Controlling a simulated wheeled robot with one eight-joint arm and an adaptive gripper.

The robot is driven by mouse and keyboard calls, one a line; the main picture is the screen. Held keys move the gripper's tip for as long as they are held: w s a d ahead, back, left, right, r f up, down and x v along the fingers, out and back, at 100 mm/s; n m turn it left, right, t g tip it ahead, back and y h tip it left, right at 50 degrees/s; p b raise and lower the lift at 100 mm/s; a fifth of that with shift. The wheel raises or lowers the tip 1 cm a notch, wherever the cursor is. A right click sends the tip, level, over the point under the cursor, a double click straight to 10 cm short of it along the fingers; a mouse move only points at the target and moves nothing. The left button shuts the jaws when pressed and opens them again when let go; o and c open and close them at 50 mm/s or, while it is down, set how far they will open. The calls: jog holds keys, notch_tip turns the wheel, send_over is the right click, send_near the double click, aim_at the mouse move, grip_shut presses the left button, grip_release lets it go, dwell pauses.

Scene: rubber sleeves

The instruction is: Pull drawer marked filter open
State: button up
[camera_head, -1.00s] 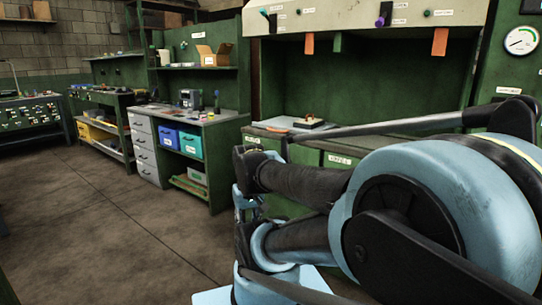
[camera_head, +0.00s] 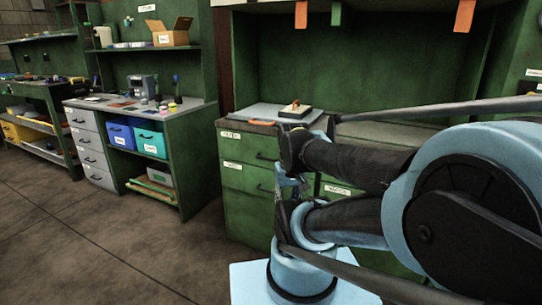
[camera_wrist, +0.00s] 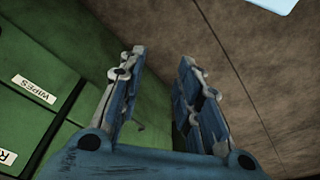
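The green drawer with a small label that seems to read FILTER (camera_head: 240,147) is at the upper left of the green cabinet in the head view. It looks closed, with a dark handle (camera_head: 266,156) at its right. Below it is a drawer marked WIPES (camera_head: 240,180), also closed. In the wrist view the WIPES label (camera_wrist: 34,90) shows at the left, with a cut-off label ending in R (camera_wrist: 8,157) beside it. My gripper (camera_wrist: 163,58) is open, its two blue fingers apart with nothing between them. In the head view, my arm partly hides it in front of the cabinet.
A worktop (camera_head: 262,113) above the drawers carries a small block on a grey sheet. Another labelled green drawer (camera_head: 345,200) is to the right, partly behind my arm. A workbench with blue (camera_head: 119,133) and teal bins stands left. The floor (camera_head: 90,240) between is clear.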

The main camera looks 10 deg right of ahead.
notch_tip(320, 180, up, 13)
jog(key=n+h, duration=0.1)
jog(key=n, duration=1)
send_over(266, 154)
jog(key=s+a, duration=0.3)
jog(key=s, duration=0.4)
jog(key=x, duration=1)
jog(key=s+x, duration=0.1)
jog(key=x, duration=0.5)
jog(key=shift+d+f, duration=0.15)
jog(key=shift+d, duration=0.25)
grip_shut()
